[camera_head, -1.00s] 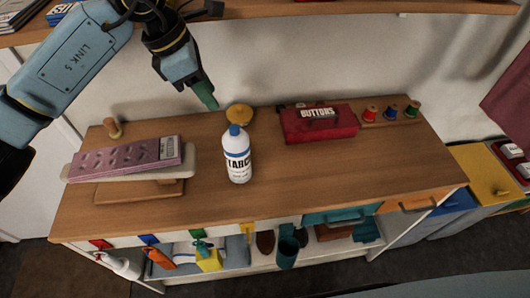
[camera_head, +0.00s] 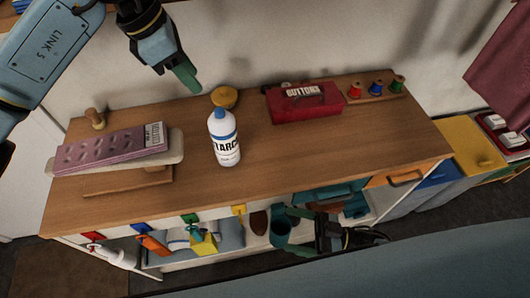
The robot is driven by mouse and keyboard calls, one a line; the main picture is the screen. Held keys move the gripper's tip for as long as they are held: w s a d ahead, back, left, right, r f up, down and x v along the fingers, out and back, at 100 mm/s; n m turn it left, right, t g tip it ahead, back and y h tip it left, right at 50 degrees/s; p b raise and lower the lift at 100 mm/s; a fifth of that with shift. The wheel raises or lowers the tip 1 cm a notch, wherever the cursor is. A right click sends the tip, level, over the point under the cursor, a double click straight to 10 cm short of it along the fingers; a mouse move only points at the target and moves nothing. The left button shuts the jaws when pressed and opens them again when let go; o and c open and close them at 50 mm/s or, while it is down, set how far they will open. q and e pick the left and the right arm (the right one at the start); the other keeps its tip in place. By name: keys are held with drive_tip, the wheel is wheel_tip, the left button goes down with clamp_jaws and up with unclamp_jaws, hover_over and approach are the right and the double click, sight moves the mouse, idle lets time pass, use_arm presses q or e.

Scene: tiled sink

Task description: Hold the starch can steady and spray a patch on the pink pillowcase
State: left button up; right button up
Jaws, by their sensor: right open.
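The starch can (camera_head: 224,143), a white bottle-like can with blue bands and a dark label, stands upright near the middle of the wooden counter. The pink pillowcase (camera_head: 100,153) lies folded on a small pale ironing board (camera_head: 172,157) at the counter's left, with a printed label at its right end. My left gripper (camera_head: 192,82) is above and behind the can, fingers pointing down, apart from it; its fingers overlap, so their opening is unclear. My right gripper (camera_head: 318,222) is low at the counter's front edge, open, right of the can and apart from it; its fingers are partly hard to make out.
A red buttons box (camera_head: 305,103) and thread spools (camera_head: 377,88) stand at the back right. A round yellow-brown object (camera_head: 225,97) sits behind the can.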

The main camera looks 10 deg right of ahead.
sight(219, 130)
drive_tip(key=w+a+r+t+h, duration=0.1)
drive_tip(key=w+r+h, duration=0.1)
drive_tip(key=w+r, duration=0.1)
drive_tip(key=w+a+r+m+t+h, duration=0.1)
drive_tip(key=w+r+t, duration=0.1)
drive_tip(key=w+r, duration=0.2)
drive_tip(key=w+a+r+t+h, duration=0.2)
drive_tip(key=w+r, duration=0.2)
drive_tip(key=w, duration=0.3)
drive_tip(key=shift+w+a+r+h, duration=0.1)
drive_tip(key=shift+r+h, duration=0.15)
drive_tip(key=shift+h, duration=0.35)
drive_tip(key=x, duration=1.4)
drive_tip(key=shift+r, duration=0.35)
drive_tip(key=c, duration=1.3)
use_arm(q)
clamp_jaws()
use_arm(e)
drive_tip(key=shift+c, duration=0.3)
